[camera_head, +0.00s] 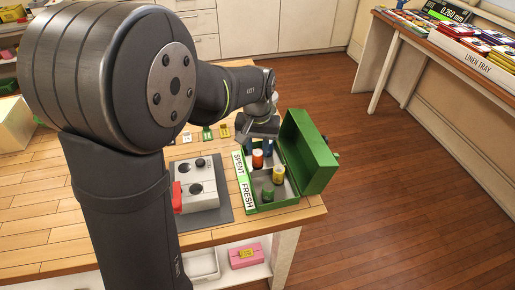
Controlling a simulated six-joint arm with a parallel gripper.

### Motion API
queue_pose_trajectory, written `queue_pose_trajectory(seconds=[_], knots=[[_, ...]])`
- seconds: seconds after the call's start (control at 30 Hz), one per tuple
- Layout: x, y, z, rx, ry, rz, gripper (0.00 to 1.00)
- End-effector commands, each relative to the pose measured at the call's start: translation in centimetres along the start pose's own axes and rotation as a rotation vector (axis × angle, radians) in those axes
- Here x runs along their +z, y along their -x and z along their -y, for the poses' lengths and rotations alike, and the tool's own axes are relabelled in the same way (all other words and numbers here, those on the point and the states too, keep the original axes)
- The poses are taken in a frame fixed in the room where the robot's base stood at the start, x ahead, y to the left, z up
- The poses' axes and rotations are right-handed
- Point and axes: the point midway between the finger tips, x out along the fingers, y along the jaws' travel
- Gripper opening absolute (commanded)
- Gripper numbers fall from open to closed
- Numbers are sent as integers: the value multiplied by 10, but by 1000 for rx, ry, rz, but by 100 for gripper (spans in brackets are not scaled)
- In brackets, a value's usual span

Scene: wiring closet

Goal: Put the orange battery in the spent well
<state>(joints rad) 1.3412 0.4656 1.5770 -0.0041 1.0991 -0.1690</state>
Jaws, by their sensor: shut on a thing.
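The orange battery (257,160) is upright at the far part of the open green case (288,204), beside the SPENT label (239,164). My gripper (258,147) reaches down over this part of the case and is shut on the orange battery. The gripper and arm partly cover the spent well, so I cannot tell whether the battery's lower end touches its floor. The FRESH label (246,191) marks the near part of the case.
A yellow-and-white battery (278,175) stands in the case, with a green item (267,195) nearer. The raised green lid (310,153) walls off the right side. A light device with round holes (197,185) sits on a dark mat (223,213) to the left.

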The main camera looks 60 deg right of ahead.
Motion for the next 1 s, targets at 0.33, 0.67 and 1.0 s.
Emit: queue_pose_trajectory(seconds=[0.33, 0.67, 1.0], knots=[[0, -8, 0, 0, 0, 0, 0], [0, -11, 0, 0, 0, 0, 50], [-1, 8, 0, 1, 0, -5, 50]])
